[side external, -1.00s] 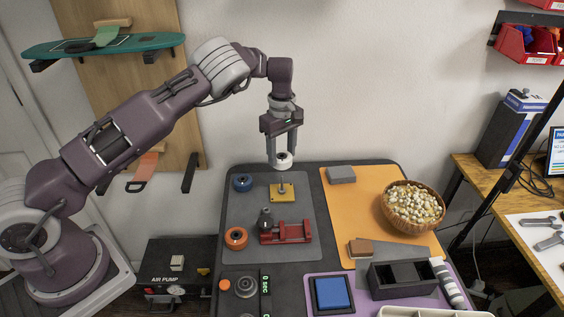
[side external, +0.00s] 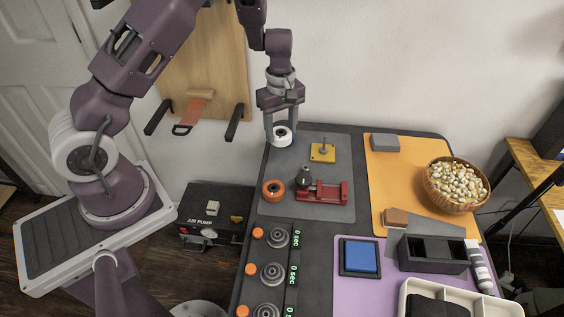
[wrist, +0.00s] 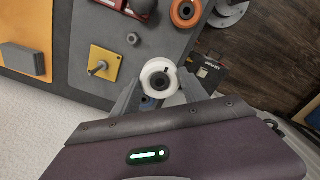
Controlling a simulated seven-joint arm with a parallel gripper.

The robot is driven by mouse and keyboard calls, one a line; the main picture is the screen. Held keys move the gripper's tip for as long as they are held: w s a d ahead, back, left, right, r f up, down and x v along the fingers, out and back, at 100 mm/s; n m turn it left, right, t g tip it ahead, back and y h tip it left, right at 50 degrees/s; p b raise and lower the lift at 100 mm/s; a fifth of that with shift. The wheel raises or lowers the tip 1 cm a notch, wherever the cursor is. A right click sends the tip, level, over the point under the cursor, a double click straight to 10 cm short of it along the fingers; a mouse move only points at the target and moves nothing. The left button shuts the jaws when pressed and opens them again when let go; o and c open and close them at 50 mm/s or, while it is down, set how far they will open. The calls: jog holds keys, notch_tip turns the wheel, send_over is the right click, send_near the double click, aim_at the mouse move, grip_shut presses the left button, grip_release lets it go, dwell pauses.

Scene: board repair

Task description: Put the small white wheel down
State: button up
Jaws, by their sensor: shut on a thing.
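My gripper (side external: 281,130) is shut on the small white wheel (side external: 281,142), holding it at the back left corner of the grey mat (side external: 320,207). The wheel also shows between the fingers in the wrist view (wrist: 147,78). A yellow plate with an upright peg (side external: 323,153) is to the right of my gripper. An orange wheel (side external: 273,190) lies in front.
A red vise (side external: 325,192) stands on the grey mat, with a small nut (wrist: 133,39) near the yellow plate. A grey block (side external: 385,143) and a wooden bowl (side external: 456,186) are on the orange mat (side external: 395,180). An air pump (side external: 212,215) stands left of the table.

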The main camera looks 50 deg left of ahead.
notch_tip(320, 180, down, 10)
jog(key=shift+s+r, duration=0.15)
jog(key=o, duration=1.4)
jog(key=shift+o, duration=0.2)
